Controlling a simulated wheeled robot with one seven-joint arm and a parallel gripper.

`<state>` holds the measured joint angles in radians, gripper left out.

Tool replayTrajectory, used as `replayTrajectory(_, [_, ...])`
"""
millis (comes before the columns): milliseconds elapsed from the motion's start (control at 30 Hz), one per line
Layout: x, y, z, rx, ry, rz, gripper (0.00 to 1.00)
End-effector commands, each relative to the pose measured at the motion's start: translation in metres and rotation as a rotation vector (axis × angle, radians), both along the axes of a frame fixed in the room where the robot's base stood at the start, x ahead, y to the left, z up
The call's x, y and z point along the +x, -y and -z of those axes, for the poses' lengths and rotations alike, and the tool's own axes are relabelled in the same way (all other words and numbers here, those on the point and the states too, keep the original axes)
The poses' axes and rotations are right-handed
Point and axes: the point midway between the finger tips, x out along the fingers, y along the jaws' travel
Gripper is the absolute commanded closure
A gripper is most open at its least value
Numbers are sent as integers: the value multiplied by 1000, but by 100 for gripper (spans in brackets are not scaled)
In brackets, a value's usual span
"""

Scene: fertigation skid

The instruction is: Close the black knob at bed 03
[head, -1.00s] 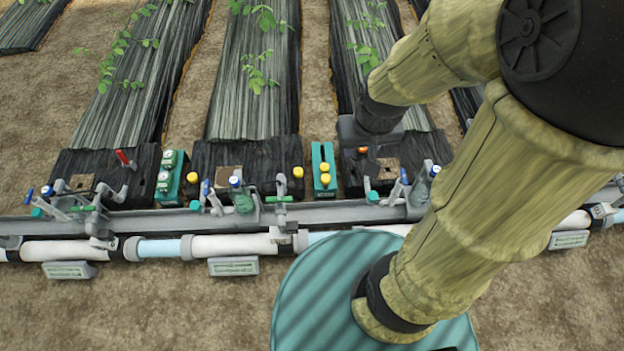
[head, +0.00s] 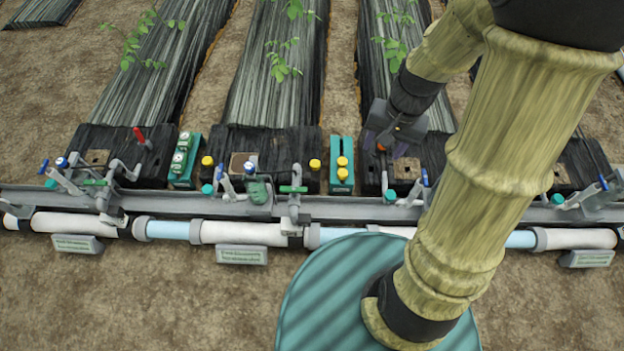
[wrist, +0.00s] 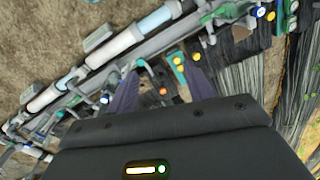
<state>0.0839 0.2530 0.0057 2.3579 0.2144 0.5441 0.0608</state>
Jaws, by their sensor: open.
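I cannot make out a black knob for certain, and the sign lettering is too small to read, so I cannot tell which bed is 03. My gripper (head: 386,146) is open and empty, above the black-covered head of the bed at right of centre. In the wrist view its two purple fingers (wrist: 162,92) are spread apart. An orange-red knob (wrist: 163,91) shows between them in the picture; it also shows in the head view (head: 381,148), close under the gripper. I cannot tell the gap between them. My arm hides part of this station.
A teal block with yellow knobs (head: 342,172) stands just left of the gripper. A grey rail (head: 330,209) with blue-handled valves and a white pipe (head: 245,233) run across in front. A red lever (head: 140,136) stands at the left station. Bare soil lies in front.

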Motion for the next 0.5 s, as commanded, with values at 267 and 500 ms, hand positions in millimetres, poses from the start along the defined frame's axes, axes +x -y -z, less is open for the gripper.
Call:
replayTrajectory(267, [45, -3, 109, 214, -266, 342, 48])
replayTrajectory(500, [84, -7, 195, 436, -471, 610, 48])
